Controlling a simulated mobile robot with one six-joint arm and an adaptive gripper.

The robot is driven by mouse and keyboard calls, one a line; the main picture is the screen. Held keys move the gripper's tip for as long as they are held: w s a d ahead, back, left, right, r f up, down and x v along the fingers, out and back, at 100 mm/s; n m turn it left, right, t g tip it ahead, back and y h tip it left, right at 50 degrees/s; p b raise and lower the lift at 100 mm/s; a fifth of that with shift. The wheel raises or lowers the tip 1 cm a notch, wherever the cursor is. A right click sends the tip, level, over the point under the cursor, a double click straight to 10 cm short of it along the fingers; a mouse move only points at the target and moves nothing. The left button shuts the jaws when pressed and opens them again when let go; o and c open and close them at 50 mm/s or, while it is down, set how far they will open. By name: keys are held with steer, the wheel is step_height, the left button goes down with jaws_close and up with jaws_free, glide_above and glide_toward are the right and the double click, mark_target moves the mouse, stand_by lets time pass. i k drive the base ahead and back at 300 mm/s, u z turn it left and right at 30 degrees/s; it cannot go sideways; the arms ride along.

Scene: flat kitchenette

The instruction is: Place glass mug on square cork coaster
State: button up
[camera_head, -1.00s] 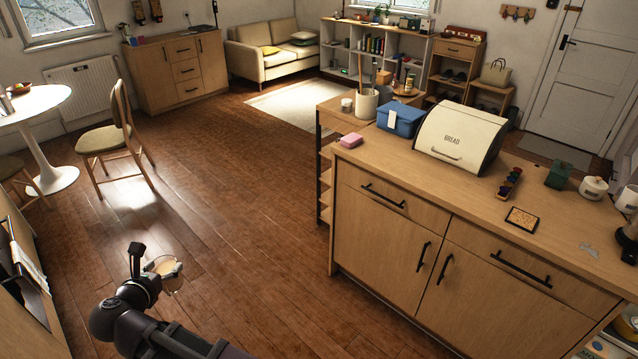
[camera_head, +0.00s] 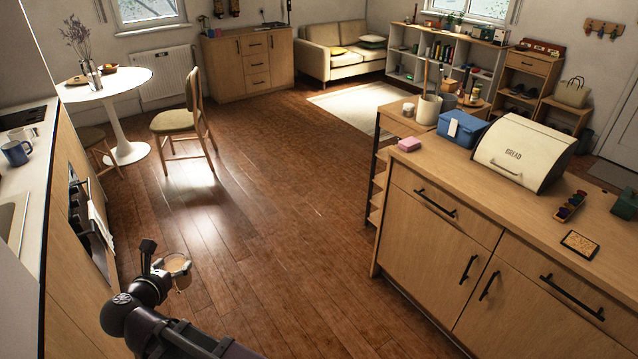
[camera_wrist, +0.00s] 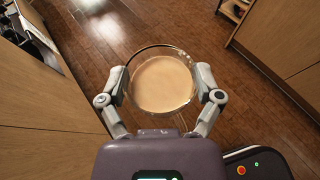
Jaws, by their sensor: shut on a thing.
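The glass mug (camera_head: 181,277) is held over the floor at the lower left of the head view. In the wrist view the mug (camera_wrist: 162,84) shows from above, with a clear rim and a light tan, creamy filling. My gripper (camera_wrist: 161,92) is shut on it, one finger at each side. My gripper (camera_head: 165,268) also shows in the head view, well apart from the right counter. A small square tan piece with a dark edge (camera_head: 580,244), which looks like the cork coaster, lies flat on that counter near its front edge.
A left counter bears a blue mug (camera_head: 16,153). Open wooden floor (camera_head: 270,220) lies between.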

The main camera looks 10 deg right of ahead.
mark_target(580, 245)
steer(key=u, duration=0.15)
steer(key=k, duration=0.6)
steer(key=z, duration=2.2)
